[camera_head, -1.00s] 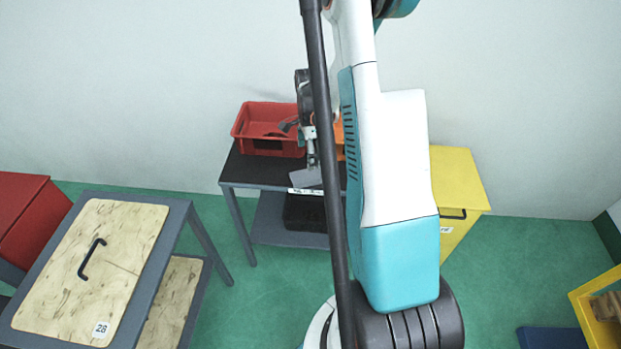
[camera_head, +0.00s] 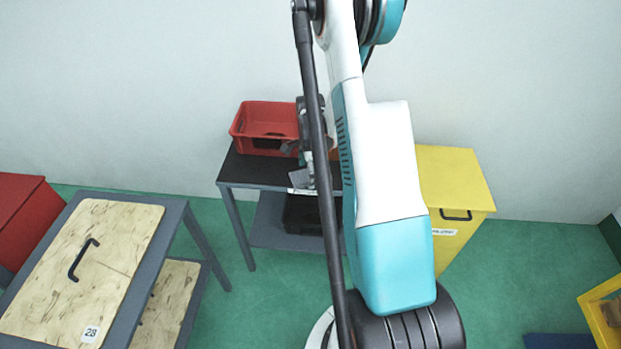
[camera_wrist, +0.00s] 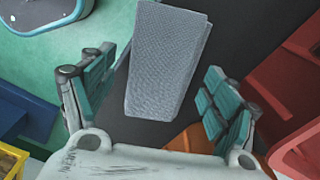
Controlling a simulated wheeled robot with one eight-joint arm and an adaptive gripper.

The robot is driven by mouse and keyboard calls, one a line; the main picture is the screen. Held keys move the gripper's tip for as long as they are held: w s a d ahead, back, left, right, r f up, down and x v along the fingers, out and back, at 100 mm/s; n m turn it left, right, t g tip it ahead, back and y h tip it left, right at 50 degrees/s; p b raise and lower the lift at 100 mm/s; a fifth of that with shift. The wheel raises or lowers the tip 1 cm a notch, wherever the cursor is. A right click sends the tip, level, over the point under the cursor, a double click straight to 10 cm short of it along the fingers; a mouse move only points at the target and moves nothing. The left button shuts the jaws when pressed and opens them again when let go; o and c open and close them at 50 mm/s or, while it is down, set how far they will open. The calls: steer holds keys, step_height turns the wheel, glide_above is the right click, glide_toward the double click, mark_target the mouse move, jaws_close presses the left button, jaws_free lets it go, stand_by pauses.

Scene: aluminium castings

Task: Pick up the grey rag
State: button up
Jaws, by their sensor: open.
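The grey rag (camera_wrist: 165,62) is a folded, woven-textured piece lying on the dark top of a small table (camera_head: 255,170). In the head view the rag (camera_head: 299,178) shows as a small grey patch at the table's front edge, partly covered by my arm. My gripper (camera_wrist: 160,92) is open in the wrist view, with one teal-padded finger on each side of the rag's near end. Gaps show between the rag and both fingers in that view; I cannot tell the height between them. In the head view the gripper is mostly hidden behind my arm.
A red crate (camera_head: 265,120) stands on the table behind the rag; it also shows at the right of the wrist view (camera_wrist: 285,105). An orange thing (camera_wrist: 190,140) lies near the rag. A yellow cabinet (camera_head: 455,185) stands right of the table. A wood-topped table (camera_head: 90,265) is at left.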

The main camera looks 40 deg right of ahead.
steer(key=shift+c, duration=0.6)
steer(key=c, duration=1)
steer(key=shift+r, duration=0.2)
step_height(320, 180, up, 20)
steer(key=p, duration=0.6)
steer(key=shift+f, duration=0.15)
